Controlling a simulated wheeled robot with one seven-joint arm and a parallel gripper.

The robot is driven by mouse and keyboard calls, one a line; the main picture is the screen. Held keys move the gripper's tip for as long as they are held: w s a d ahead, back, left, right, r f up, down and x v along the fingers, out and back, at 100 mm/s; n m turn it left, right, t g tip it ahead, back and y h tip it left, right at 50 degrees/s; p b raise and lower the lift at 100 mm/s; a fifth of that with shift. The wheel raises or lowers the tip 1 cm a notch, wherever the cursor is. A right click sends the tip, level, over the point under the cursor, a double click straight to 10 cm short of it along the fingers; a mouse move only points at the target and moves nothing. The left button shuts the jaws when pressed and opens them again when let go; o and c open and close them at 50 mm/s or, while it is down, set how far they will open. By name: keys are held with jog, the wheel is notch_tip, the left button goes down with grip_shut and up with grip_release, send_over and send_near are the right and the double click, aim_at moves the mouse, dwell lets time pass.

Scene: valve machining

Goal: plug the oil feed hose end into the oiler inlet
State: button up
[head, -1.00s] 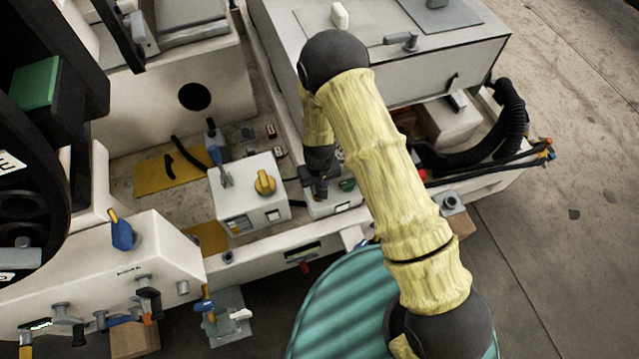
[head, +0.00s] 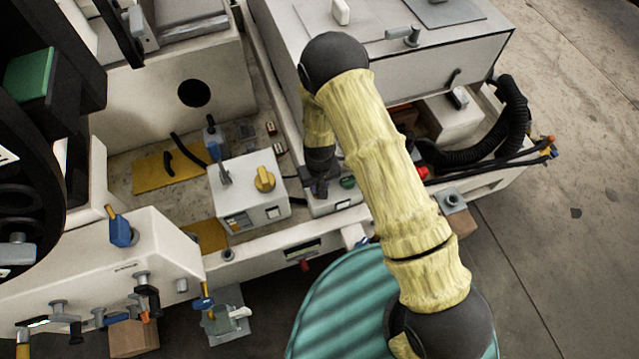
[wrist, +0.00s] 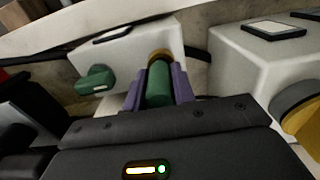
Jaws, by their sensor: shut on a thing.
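My gripper (wrist: 159,88) has purple fingers shut on a green cylindrical piece (wrist: 158,84), which I take as the oil feed hose end. A brass-coloured ring (wrist: 159,56) shows at its far end, against or just in front of a small white box (wrist: 130,58) with a green knob (wrist: 96,81). This box looks like the oiler. I cannot tell whether the ring is the inlet or part of the hose end, nor whether they touch. In the head view my gripper (head: 319,187) points down at the white box (head: 342,199), and the held piece is hidden.
A larger white box (head: 246,200) with a yellow knob (head: 264,179) stands close to the left. A black corrugated hose (head: 512,115) and thin dark hoses (head: 500,160) lie to the right. A big white cabinet (head: 420,65) stands behind. A teal ribbed drum (head: 340,300) is in front.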

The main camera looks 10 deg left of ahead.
jog(key=shift+d+f, duration=0.1)
jog(key=shift+f, duration=0.05)
jog(key=o, duration=1.1)
notch_tip(320, 180, up, 17)
jog(key=shift+r+p, duration=0.2)
jog(key=shift+p, duration=1)
